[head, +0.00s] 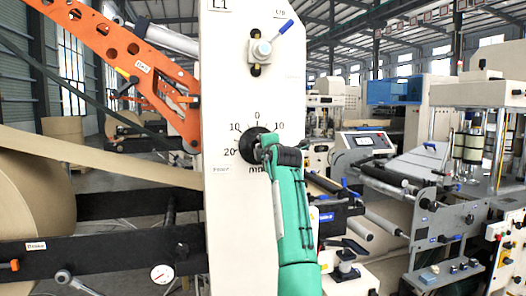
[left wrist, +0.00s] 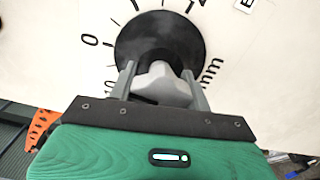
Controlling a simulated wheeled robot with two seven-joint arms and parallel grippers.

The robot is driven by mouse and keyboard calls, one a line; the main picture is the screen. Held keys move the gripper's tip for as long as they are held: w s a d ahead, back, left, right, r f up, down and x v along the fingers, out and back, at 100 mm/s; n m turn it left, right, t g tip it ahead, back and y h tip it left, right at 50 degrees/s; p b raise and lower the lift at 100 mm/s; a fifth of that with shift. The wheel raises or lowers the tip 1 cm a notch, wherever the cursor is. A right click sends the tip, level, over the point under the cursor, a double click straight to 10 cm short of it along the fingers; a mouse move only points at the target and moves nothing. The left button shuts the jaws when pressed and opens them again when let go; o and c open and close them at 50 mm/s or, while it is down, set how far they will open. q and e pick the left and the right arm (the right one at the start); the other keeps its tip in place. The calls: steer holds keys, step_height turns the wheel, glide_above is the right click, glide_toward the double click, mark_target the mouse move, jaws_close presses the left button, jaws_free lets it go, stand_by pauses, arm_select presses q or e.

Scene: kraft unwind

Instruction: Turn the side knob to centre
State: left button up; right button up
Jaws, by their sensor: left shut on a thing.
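The side knob (head: 247,143) is a round black disc on the white machine panel (head: 229,90). A scale marked 0 at the top, 10 on both sides and 20 at lower left surrounds it. In the left wrist view the black disc (left wrist: 160,38) carries a raised grey grip (left wrist: 163,82). My left gripper (head: 266,150), on the green arm, is at the knob; in the left wrist view its fingers (left wrist: 160,85) stand on either side of the grey grip, shut on it. The gripper hides the knob's right part, and I cannot tell where its pointer stands. My right gripper is not in view.
Above the knob is a blue-tipped lever (head: 262,48) on the same panel. An orange arm (head: 130,60) and a brown paper roll (head: 35,215) are at left. A black rail with a pressure gauge (head: 162,274) is lower left. Other machines stand at right.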

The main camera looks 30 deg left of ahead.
arm_select(q)
steer(key=shift+f+n, duration=0.1)
steer(key=shift+n, duration=0.5)
steer(key=o, duration=1)
